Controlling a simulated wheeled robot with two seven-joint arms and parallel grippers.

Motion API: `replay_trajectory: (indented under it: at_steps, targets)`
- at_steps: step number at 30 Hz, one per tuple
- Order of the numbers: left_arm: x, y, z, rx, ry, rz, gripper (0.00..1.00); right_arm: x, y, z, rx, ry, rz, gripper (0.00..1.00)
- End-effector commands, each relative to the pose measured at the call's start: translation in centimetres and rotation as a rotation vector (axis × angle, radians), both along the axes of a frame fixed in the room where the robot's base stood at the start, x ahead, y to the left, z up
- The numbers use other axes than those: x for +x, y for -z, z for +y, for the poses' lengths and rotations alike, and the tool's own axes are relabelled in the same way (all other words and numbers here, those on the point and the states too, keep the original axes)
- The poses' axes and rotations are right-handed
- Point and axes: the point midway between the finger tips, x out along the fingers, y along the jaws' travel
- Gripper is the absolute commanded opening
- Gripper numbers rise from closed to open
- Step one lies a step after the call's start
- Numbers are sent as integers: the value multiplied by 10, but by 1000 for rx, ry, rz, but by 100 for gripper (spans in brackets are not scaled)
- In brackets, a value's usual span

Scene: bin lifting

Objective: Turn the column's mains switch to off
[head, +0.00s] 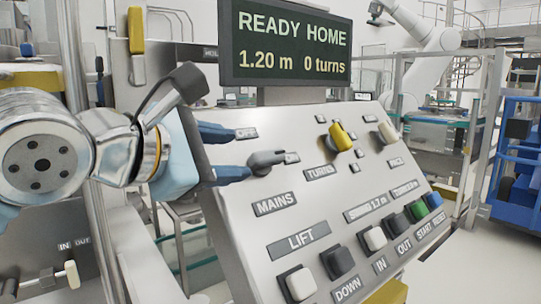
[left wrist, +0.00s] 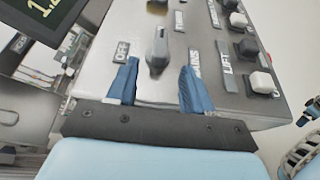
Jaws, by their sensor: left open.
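The mains switch (head: 268,162) is a dark grey rotary handle on the sloped panel, above the MAINS label (head: 275,203). Its handle points right, toward a small label, away from the OFF label (head: 246,134). In the left wrist view the switch (left wrist: 157,52) stands just beyond the blue fingertips, between the OFF label (left wrist: 121,52) and the MAINS label. My left gripper (head: 238,153) is open, its two blue fingers at the panel's left edge, one above and one below the switch's level. The left gripper (left wrist: 160,75) holds nothing.
A display (head: 287,45) above reads READY HOME, 1.20 m, 0 turns.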

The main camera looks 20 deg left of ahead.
Motion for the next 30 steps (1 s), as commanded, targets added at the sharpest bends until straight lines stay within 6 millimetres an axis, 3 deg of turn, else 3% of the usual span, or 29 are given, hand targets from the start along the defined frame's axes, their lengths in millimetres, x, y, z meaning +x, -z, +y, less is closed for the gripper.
replay_trajectory:
  at_steps: [6, 12, 25, 30]
  targets:
    - [48, 14, -18, 3, -2, 5, 51, 0, -2, 0, 0, 0, 0, 100]
    - [78, 21, -29, 2, -1, 3, 51, 0, -3, 0, 0, 0, 0, 100]
    - [89, 24, -33, 0, -1, 1, 51, 0, -3, 0, 0, 0, 0, 100]
    - [88, 24, -33, 0, -1, 1, 27, 0, -3, 0, 0, 0, 0, 100]
